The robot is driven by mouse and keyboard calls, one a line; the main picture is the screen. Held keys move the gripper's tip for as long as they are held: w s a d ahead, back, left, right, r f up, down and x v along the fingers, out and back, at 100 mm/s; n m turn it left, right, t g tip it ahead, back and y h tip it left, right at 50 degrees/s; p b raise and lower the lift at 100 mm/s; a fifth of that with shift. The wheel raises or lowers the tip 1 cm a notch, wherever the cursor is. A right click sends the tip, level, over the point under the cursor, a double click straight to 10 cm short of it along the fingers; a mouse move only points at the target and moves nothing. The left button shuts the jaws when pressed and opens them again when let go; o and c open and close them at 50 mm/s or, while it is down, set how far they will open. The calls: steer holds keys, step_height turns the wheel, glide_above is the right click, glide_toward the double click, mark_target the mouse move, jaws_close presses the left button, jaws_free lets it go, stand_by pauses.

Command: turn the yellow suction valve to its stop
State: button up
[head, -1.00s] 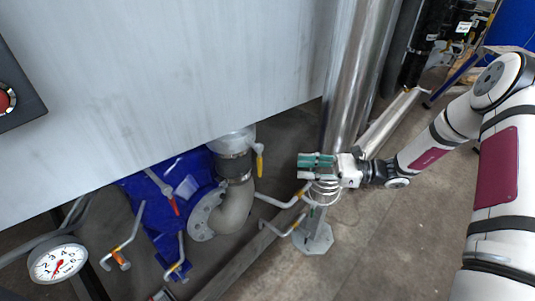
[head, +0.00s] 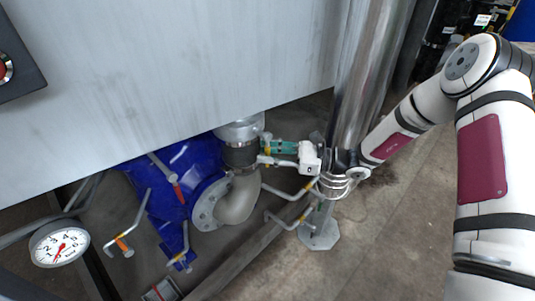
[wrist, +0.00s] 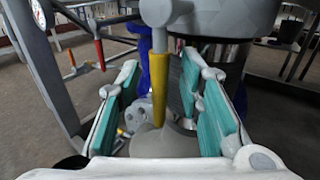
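The yellow suction valve handle (wrist: 161,92) hangs down from a grey stem in the middle of the wrist view. My gripper (wrist: 160,78) is open, with one teal-padded finger on each side of the handle. Gaps show between the handle and both pads, so it is not gripped. In the head view my gripper (head: 265,151) is at the right side of the pipe fitting below the tank. The fingers hide most of the handle there.
A grey pipe elbow (head: 239,202) joins a blue pump housing (head: 168,205). A red-handled lever (head: 177,190) and a dial gauge (head: 60,245) are to the left. A shiny tank leg (head: 366,80) stands close behind my wrist. Open floor (head: 400,240) lies right.

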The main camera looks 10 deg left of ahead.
steer(key=shift+a, duration=0.3)
jaws_close()
steer(key=shift+d, duration=0.1)
